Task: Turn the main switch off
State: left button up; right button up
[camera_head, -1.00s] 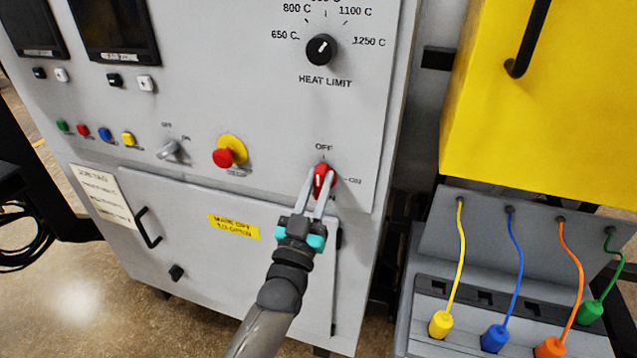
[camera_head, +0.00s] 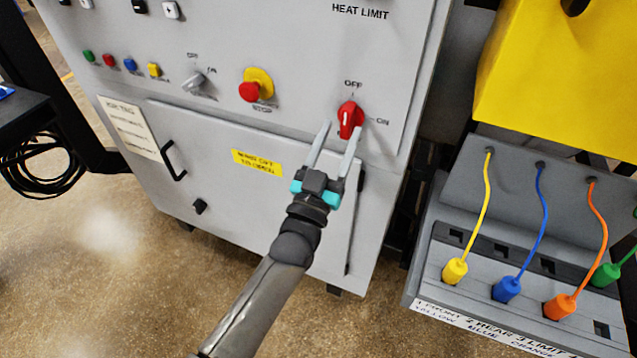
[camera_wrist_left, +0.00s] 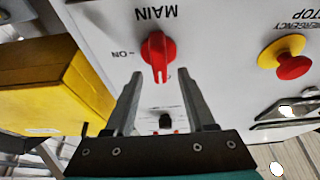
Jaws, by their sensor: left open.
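The main switch (camera_head: 350,119) is a red rotary knob on the grey cabinet front, with OFF printed above it and ON to its right. Its grip stands roughly upright, in line with OFF rather than turned toward ON. In the left wrist view, which shows the panel upside down, the red knob (camera_wrist_left: 158,57) sits beyond the fingertips, under an inverted MAIN label. My left gripper (camera_head: 340,130) is open and empty, its fingers pointing up at the knob from just below. In the wrist view the fingers (camera_wrist_left: 160,80) are apart with a gap to the knob. My right gripper is out of view.
A red emergency stop on a yellow base (camera_head: 255,86) is left of the switch. A grey selector (camera_head: 195,82) and coloured buttons are further left. A door handle (camera_head: 173,160) projects below. Right stand a yellow box (camera_head: 560,80) and a socket unit (camera_head: 440,245) with coloured cables.

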pick_arm(q)
jog(key=v, duration=1.2)
jog(key=shift+b, duration=0.4)
